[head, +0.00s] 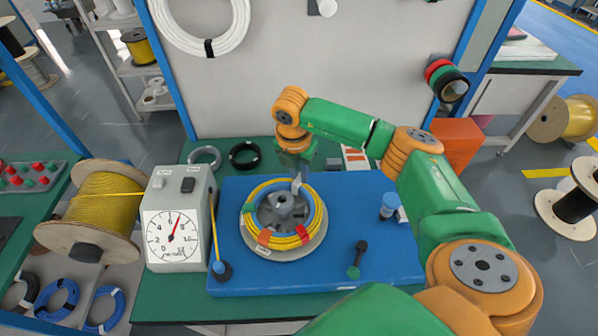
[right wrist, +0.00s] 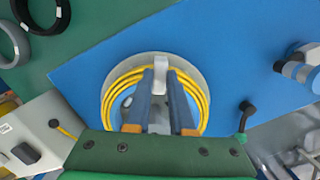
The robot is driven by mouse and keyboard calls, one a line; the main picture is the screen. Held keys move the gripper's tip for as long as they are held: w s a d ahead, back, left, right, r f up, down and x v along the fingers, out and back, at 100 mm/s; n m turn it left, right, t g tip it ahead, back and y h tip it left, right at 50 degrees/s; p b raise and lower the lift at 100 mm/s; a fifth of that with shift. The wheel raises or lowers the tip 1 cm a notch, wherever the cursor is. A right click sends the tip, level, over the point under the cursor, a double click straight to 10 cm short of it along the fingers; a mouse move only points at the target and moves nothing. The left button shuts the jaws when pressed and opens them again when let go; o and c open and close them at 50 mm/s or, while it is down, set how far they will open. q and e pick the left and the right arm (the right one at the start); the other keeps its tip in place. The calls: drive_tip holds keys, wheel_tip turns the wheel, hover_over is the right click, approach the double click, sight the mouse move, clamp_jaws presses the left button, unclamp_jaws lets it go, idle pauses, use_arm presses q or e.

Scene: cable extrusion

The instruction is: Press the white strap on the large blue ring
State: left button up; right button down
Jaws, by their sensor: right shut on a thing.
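A ring of yellow and blue cable (head: 310,232) lies around a grey hub (head: 283,207) on a round grey plate. My right gripper (head: 297,172) points down at the far side of the ring and is shut on the white strap (head: 297,186). In the right wrist view the white strap (right wrist: 160,65) shows between the two fingers (right wrist: 160,85), over the ring. I cannot tell whether it touches the cable. My left gripper is out of view.
The blue board (head: 345,262) carries the plate. A dial gauge box (head: 173,235) stands at the left, beside a yellow cable spool (head: 100,210). A blue-topped cylinder (head: 389,205) and a small dark-and-green lever (head: 357,260) stand at the right. The board's front is mostly clear.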

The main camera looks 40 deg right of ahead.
drive_tip(key=c, duration=0.7)
unclamp_jaws()
drive_tip(key=shift+f, duration=0.1)
wheel_tip(320, 180, up, 8)
drive_tip(key=p, duration=0.6)
